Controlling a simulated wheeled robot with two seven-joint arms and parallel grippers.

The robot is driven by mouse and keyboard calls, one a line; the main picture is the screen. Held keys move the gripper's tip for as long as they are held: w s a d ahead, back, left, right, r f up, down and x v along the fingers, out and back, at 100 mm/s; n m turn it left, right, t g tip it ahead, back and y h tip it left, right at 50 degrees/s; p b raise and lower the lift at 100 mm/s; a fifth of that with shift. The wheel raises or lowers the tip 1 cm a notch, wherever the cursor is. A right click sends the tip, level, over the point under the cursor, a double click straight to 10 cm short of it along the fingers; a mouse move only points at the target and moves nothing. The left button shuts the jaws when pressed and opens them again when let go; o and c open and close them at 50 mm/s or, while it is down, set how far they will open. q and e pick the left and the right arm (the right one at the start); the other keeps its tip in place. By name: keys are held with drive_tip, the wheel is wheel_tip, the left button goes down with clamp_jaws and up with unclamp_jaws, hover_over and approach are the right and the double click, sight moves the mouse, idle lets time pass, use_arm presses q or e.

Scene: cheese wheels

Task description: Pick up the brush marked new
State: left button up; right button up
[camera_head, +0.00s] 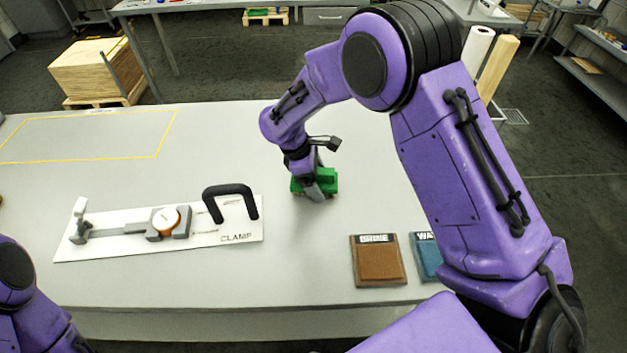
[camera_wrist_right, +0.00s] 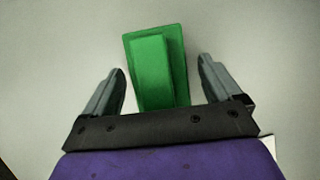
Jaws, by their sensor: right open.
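A green block-shaped brush (camera_head: 329,182) sits on the grey table right of the clamp board, and no "new" mark on it is readable. My right gripper (camera_head: 317,190) is over it from above, partly covering it. In the right wrist view the brush (camera_wrist_right: 152,75) has a raised green handle on a wider green base. It lies between the two fingers of my right gripper (camera_wrist_right: 162,78), which is open with a gap on each side. My left gripper is out of view; only part of my left arm shows at lower left.
A white board marked CLAMP (camera_head: 195,240) with a black handle lies at left. A brown pad (camera_head: 378,265) and a blue pad (camera_head: 428,262) lie near the front edge, right of the brush. A yellow outlined area (camera_head: 85,137) at back left is empty.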

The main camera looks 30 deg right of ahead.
drive_tip(key=shift+c, duration=0.3)
drive_tip(key=c, duration=1.1)
wheel_tip(320, 180, up, 4)
drive_tip(key=shift+w+f+b, duration=0.15)
drive_tip(key=shift+f+b, duration=0.05)
drive_tip(key=shift+b, duration=0.45)
drive_tip(key=s+a+r, duration=0.3)
drive_tip(key=s+a+r+b, duration=0.1)
drive_tip(key=s+a+r, duration=0.2)
drive_tip(key=a, duration=0.1)
drive_tip(key=s+a+r, duration=0.3)
drive_tip(key=r, duration=0.1)
drive_tip(key=shift+s+a+b, duration=0.1)
drive_tip(key=shift+a+b, duration=0.25)
drive_tip(key=shift+a, duration=0.05)
